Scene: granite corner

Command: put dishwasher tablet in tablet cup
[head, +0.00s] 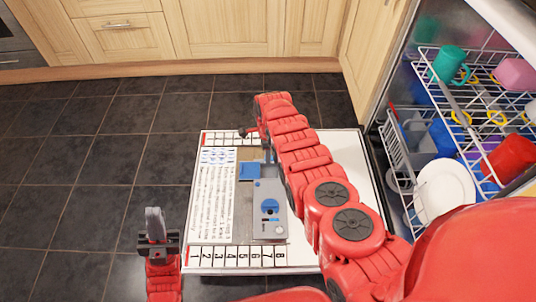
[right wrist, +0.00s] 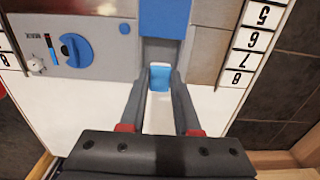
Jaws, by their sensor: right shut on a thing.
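My right gripper (right wrist: 160,76) is shut on the dishwasher tablet, a small block with a blue top (right wrist: 160,70) and a white body, in the right wrist view. The grey tablet cup (right wrist: 160,50) shows just beyond the tablet, beside its blue lid (right wrist: 165,18), which also shows in the head view (head: 249,171). I cannot tell whether the tablet touches the cup. In the head view my right arm hides the tablet. My left gripper (head: 155,222) looks shut and empty at the door's lower left.
The cup belongs to a grey dispenser panel with a blue knob (head: 269,206), set in the open white dishwasher door (head: 340,160). Racks with dishes, including a white plate (head: 445,192) and teal mug (head: 450,65), stand at the right. Dark floor tiles (head: 80,180) are clear at left.

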